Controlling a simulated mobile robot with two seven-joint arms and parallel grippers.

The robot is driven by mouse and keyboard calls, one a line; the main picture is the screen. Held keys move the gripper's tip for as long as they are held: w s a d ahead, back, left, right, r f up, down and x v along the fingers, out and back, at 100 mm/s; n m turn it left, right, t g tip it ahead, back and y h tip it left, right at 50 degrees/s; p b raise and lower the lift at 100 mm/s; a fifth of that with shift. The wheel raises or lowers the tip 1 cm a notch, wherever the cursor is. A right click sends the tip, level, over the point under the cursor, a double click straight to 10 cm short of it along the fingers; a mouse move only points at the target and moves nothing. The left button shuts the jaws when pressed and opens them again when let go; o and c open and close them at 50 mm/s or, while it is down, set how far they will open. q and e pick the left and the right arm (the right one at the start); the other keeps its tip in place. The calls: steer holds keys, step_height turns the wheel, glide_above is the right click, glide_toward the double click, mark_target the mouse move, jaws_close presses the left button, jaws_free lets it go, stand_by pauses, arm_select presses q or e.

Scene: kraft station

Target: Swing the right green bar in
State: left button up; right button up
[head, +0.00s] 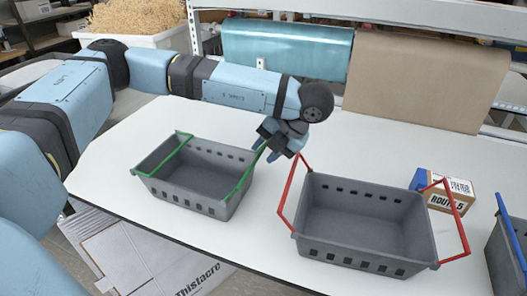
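The grey basket with green bars (185,196) stands on the white table at centre left. My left gripper (265,150) points down at the upper far end of the right green bar. Its two fingertips look spread apart, one on either side of the bar's end. I cannot tell whether they touch it. My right gripper is not in view.
A grey basket with red bars (365,259) stands close on the right, its left red bar (289,195) near my gripper. A blue and brown box (450,191) stands behind it. Another basket with a blue bar (512,232) is at the right edge. The table behind is clear.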

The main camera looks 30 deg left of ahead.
arm_select(q)
steer(key=shift+x, duration=0.75)
steer(key=shift+w, duration=0.1)
jaws_close()
